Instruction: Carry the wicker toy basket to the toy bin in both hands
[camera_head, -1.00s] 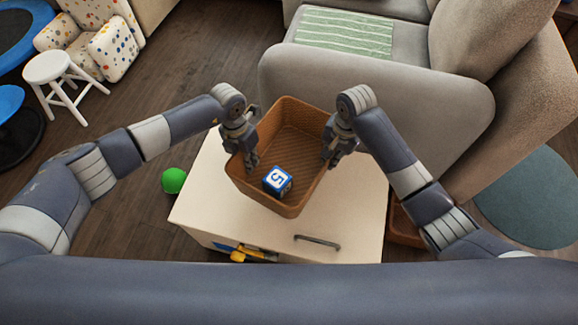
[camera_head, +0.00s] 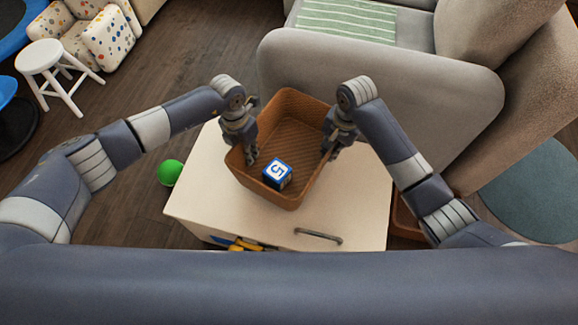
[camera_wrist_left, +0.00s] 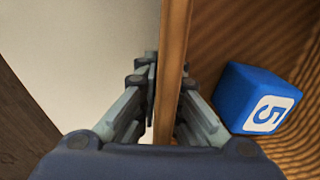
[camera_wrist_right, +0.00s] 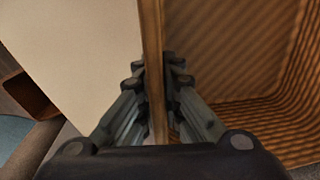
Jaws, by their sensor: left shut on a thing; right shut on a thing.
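The brown wicker basket (camera_head: 300,135) is over the white cabinet top (camera_head: 225,205); I cannot tell whether it rests there or is slightly raised. My left gripper (camera_head: 250,156) is shut on the left wall, one finger on each side of the rim (camera_wrist_left: 173,65). My right gripper (camera_head: 328,150) is shut likewise on the right wall, seen in the right wrist view (camera_wrist_right: 153,40). A brown open container (camera_head: 404,220), perhaps the toy bin, is partly hidden right of the cabinet.
A grey sofa (camera_head: 380,95) stands close behind and right of the cabinet. A green ball (camera_head: 170,173) lies on the floor to the left. A white stool (camera_head: 40,57) and a dotted armchair (camera_head: 105,38) are farther left. Open wooden floor lies between them and the cabinet.

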